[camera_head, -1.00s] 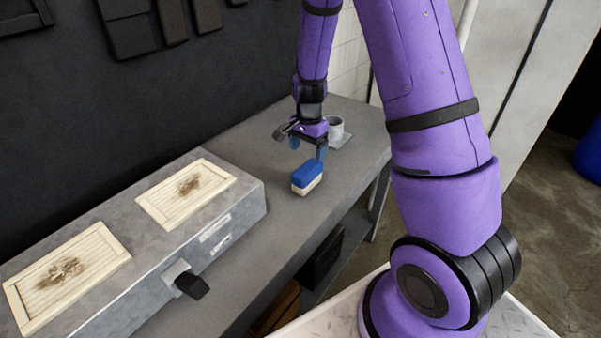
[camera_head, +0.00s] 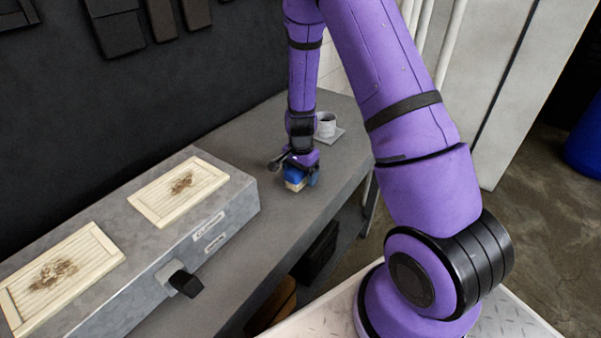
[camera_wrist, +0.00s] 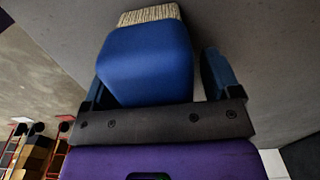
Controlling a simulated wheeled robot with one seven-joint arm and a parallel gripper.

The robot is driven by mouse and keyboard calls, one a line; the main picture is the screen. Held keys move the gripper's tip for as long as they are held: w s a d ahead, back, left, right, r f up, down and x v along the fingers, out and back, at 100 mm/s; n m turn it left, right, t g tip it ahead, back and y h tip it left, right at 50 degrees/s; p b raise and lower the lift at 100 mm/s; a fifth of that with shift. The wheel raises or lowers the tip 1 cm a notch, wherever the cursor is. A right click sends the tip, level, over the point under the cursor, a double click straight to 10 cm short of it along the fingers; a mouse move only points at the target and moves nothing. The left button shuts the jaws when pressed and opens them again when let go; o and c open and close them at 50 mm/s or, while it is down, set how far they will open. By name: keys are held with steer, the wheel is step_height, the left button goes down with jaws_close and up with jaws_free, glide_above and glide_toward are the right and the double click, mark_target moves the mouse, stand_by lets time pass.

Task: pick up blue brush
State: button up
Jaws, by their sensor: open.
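The blue brush (camera_head: 295,177) stands on the grey bench, with a blue top and pale bristles below. In the wrist view the brush (camera_wrist: 148,62) fills the space in front of the palm, its bristles at the top of the picture. My gripper (camera_head: 297,178) is down over the brush, pointing at the bench. Its jaws are open, with one blue finger at the right of the brush in the wrist view, a little apart from it. The other finger is mostly hidden behind the brush there.
A grey metal box (camera_head: 225,215) with two pale panels (camera_head: 178,190) and a black knob (camera_head: 186,284) is at the left of the bench (camera_head: 262,262). A grey cup (camera_head: 326,124) on a square plate stands behind the gripper. The bench in front of the brush is clear.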

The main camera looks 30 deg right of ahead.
steer(key=c, duration=1.1)
steer(key=shift+r, duration=0.2)
